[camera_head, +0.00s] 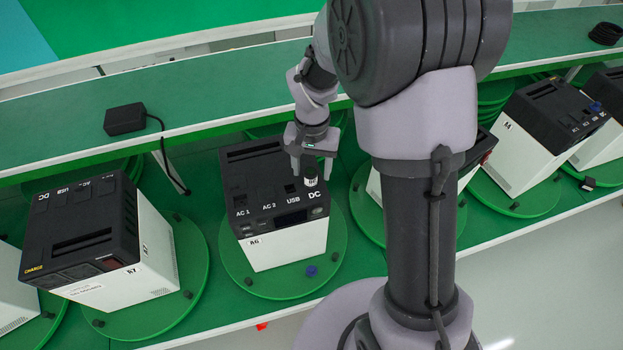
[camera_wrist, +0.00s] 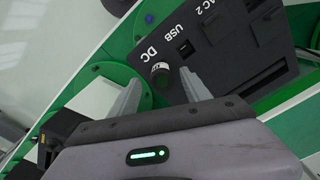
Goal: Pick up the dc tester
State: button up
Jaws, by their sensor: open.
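The dc tester (camera_head: 310,176) is a small dark cylinder with a white band. It stands at the DC label on the top of a black-and-white box unit (camera_head: 285,243). In the wrist view the dc tester (camera_wrist: 161,72) shows beside the DC lettering, between the finger ends. My gripper (camera_head: 312,166) is open above it, pointing down, with a finger to either side. In the wrist view my gripper (camera_wrist: 160,82) has its fingers apart and nothing held. Whether a finger touches the tester cannot be told.
The unit stands on a round green turntable (camera_head: 232,277) with small knobs, one of them blue (camera_head: 311,271). Another unit (camera_head: 88,240) stands to the left, and more stand to the right behind my arm. A black adapter (camera_head: 125,119) with a cable lies on the green shelf behind.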

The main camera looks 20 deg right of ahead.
jog(key=shift+w+a+f, duration=0.15)
jog(key=shift+w+f, duration=0.05)
jog(key=shift+f, duration=0.8)
jog(key=shift+s+r, duration=0.1)
jog(key=shift+s, duration=0.05)
jog(key=c, duration=0.4)
grip_shut()
